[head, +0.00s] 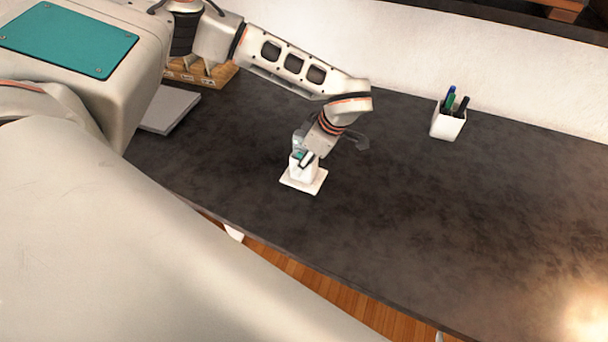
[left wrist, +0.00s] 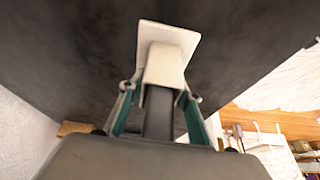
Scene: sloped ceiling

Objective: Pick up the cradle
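The cradle is a white block on a flat square white base (head: 316,186). It stands upright at the middle of the dark table, and I see no clear gap under it. My left gripper (head: 303,160) points down at it and hides much of its upper part. In the left wrist view, the cradle (left wrist: 166,64) sits between the two teal-sided fingers of the left gripper (left wrist: 160,92), one on each side. The fingertips are very close to its sides; I cannot tell whether they press on it. My right gripper is not in view.
A white cup with pens (head: 447,122) stands toward the back right. A light grey flat slab (head: 171,109) and a wooden rack (head: 205,75) are at the back left. The dark table (head: 430,220) is bare to the right; its front edge runs close below the cradle.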

